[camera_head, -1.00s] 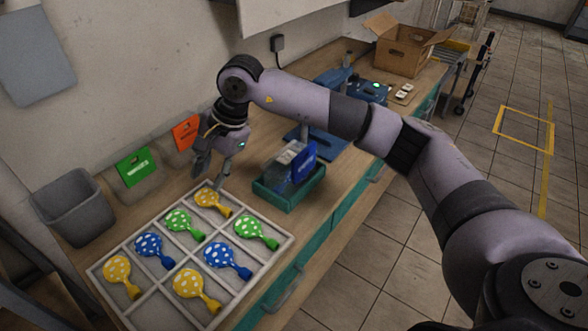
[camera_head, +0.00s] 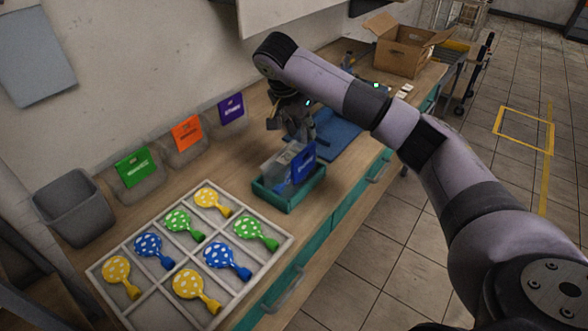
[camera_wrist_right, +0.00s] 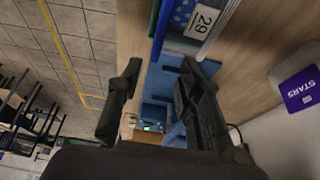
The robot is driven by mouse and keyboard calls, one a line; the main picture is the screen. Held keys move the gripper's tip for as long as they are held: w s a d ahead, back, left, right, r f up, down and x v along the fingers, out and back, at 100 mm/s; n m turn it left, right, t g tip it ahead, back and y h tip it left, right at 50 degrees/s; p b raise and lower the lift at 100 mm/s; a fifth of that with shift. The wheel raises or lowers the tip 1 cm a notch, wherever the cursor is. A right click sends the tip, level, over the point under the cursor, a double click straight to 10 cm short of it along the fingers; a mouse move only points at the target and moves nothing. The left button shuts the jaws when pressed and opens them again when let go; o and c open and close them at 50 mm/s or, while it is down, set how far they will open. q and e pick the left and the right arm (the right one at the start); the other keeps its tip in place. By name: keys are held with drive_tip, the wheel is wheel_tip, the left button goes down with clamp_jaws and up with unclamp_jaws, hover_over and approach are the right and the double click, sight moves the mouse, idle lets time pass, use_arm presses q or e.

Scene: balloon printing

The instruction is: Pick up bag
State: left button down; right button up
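The clear bag (camera_head: 277,169) with a blue header card (camera_head: 302,163) stands upright in a teal tray (camera_head: 290,203) on the bench. How many bags the tray holds I cannot tell. My right gripper (camera_head: 299,138) is just behind and above the tray, apart from the bag as far as I can see. In the wrist view its fingers (camera_wrist_right: 160,88) are spread with nothing between them. My left gripper is out of view.
A divided white tray (camera_head: 172,245) holds several dotted balloons. A grey bin (camera_head: 74,207) stands at left. Pockets with green (camera_head: 134,166), orange (camera_head: 187,133) and purple (camera_head: 231,109) cards line the wall. A blue mat (camera_head: 338,135) and cardboard box (camera_head: 403,50) lie farther back.

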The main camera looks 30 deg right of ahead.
sight(309, 146)
drive_tip(key=x, duration=0.3)
drive_tip(key=shift+p, duration=0.3)
drive_tip(key=shift+d+f+p, duration=0.2)
drive_tip(key=shift+f+p, duration=0.15)
drive_tip(key=shift+f, duration=0.1)
drive_tip(key=x, duration=0.1)
drive_tip(key=p+x, duration=0.1)
drive_tip(key=x, duration=0.1)
drive_tip(key=shift+s+f+p, duration=0.2)
drive_tip(key=shift+f+p, duration=0.05)
drive_tip(key=shift+p, duration=0.05)
drive_tip(key=shift+w+d+f, duration=0.1)
drive_tip(key=shift+d+f, duration=0.15)
drive_tip(key=shift+f, duration=0.25)
drive_tip(key=shift+c, duration=0.5)
clamp_jaws()
